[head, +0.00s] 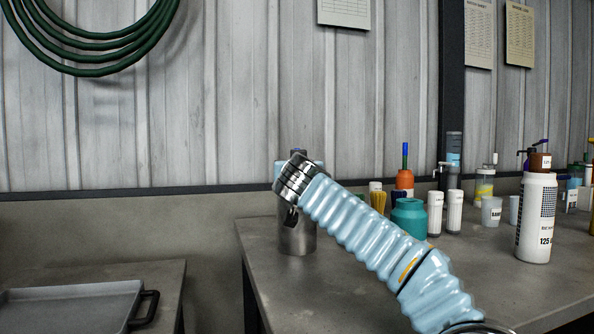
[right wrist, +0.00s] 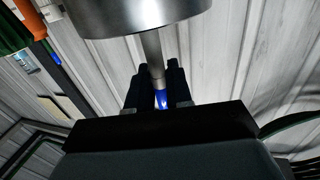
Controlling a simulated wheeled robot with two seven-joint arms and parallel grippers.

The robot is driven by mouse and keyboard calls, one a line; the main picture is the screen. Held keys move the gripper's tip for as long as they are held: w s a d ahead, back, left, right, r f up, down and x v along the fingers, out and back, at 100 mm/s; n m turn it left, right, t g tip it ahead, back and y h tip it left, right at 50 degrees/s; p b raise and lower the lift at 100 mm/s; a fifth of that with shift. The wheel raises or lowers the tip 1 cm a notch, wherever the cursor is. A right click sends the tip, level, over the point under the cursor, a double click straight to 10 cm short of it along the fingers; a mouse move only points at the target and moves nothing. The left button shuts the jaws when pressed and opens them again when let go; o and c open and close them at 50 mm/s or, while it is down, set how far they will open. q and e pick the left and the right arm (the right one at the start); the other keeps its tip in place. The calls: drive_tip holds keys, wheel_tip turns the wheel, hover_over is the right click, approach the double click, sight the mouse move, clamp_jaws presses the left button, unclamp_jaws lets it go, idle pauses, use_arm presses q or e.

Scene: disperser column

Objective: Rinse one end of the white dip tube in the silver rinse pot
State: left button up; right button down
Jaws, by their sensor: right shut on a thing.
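My right arm, in a light blue sleeve, reaches to the silver rinse pot (head: 298,237) near the table's left end. In the head view my wrist covers the pot's upper part and hides my gripper. In the right wrist view my right gripper (right wrist: 161,88) is shut on a thin tube (right wrist: 153,52), taken as the dip tube, which looks grey with a blue end between the fingers. The tube runs from the fingers to the rim of the silver pot (right wrist: 140,18). Whether its far end is inside the pot or behind it cannot be told. My left gripper is not in view.
The grey table (head: 350,285) is bare in front of the pot. To the right stand a teal jar (head: 409,217), an orange bottle (head: 404,180), white-capped vials and a large white bottle (head: 536,220). A tray (head: 70,305) lies on a lower surface at the left.

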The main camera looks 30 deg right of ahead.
drive_tip(key=shift+r, duration=0.1)
idle(0.3)
wheel_tip(320, 180, up, 14)
drive_tip(key=p, duration=1.1)
drive_tip(key=shift+f+p, duration=0.25)
drive_tip(key=shift+p, duration=0.15)
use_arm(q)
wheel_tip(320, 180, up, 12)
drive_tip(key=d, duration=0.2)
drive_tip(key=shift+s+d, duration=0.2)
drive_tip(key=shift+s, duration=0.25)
use_arm(e)
drive_tip(key=shift+r, duration=0.9)
